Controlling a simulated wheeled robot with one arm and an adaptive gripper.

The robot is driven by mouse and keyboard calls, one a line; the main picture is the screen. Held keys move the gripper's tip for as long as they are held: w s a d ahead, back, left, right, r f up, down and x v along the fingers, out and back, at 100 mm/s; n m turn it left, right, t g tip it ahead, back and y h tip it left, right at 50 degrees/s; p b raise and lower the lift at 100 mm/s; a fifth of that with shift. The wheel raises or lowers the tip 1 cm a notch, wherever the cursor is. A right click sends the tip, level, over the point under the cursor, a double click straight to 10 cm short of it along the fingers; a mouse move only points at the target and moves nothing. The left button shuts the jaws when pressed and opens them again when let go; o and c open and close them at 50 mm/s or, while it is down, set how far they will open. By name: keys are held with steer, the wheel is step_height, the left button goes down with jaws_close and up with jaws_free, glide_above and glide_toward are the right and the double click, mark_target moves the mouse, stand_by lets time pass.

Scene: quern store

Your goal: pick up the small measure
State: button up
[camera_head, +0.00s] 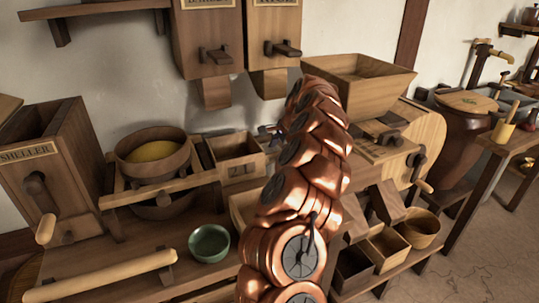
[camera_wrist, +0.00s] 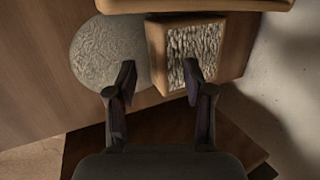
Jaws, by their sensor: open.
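My gripper (camera_wrist: 158,75) is open in the wrist view, with its two dark fingers apart. A small square wooden box (camera_wrist: 154,50) with pale, grain-like contents lies just beyond the fingertips, toward the right finger. I see nothing held between the fingers. In the head view, a square wooden box (camera_head: 238,174) with a mark on its front stands left of my copper arm. I cannot tell for sure which box is the small measure. My arm hides part of the bench.
A round grey textured disc (camera_wrist: 108,48) lies beside the box in the wrist view. In the head view, a green bowl (camera_head: 209,243) stands on the bench, and a wooden tub (camera_head: 153,143) holds something yellow. A mill with a hopper (camera_head: 362,94) stands at right.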

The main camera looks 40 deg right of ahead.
mark_target(275, 155)
steer(key=x, duration=0.3)
steer(key=shift+f, duration=0.15)
steer(key=shift+c, duration=0.3)
steer(key=shift+s, duration=0.1)
jaws_close()
